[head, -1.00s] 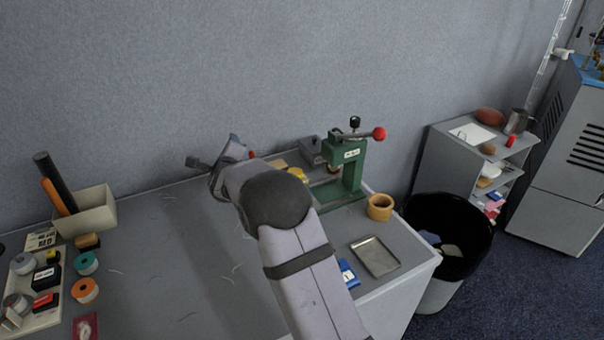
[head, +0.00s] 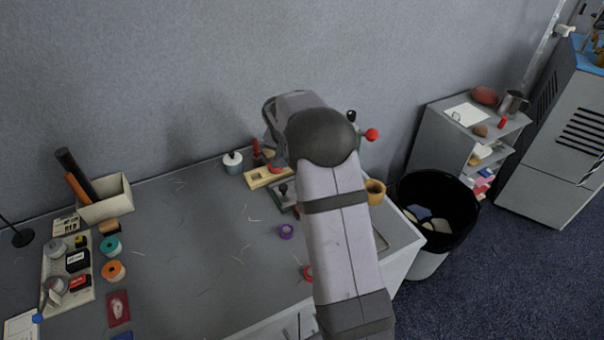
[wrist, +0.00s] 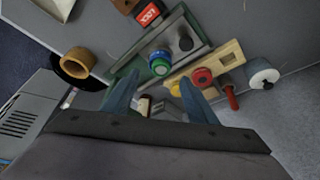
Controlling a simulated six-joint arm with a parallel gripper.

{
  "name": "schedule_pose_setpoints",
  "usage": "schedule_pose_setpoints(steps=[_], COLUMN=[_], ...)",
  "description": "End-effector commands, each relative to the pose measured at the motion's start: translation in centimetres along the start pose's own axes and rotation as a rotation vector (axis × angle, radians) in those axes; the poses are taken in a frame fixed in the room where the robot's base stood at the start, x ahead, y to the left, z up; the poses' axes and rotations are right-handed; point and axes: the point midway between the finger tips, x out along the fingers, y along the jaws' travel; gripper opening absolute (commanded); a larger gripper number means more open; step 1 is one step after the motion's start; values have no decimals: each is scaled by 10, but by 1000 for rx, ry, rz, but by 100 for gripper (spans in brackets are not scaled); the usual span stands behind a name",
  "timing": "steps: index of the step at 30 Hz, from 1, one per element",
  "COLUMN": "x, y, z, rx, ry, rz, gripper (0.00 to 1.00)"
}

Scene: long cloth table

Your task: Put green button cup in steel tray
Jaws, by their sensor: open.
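Nothing is held. In the head view my arm hides the gripper tips and the cup.
A wooden block (wrist: 218,66) with a red cup (wrist: 202,77) and a yellow cup (wrist: 175,89) lies close to the right finger. A tan ring (head: 375,191) stands near the press. The table's middle is mostly clear.

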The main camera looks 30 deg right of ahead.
Motion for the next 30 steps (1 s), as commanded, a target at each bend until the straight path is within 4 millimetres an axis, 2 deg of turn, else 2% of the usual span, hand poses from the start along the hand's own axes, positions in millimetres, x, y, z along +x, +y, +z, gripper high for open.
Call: schedule_pose_setpoints(steps=[7,17,30], x=[17,27,69], y=[0,-1,-3], z=[0,-2,-3], rx=[3,4,5], ry=[-1,-2,-1], rz=[-1,-2,-2], gripper=[52,52,52])
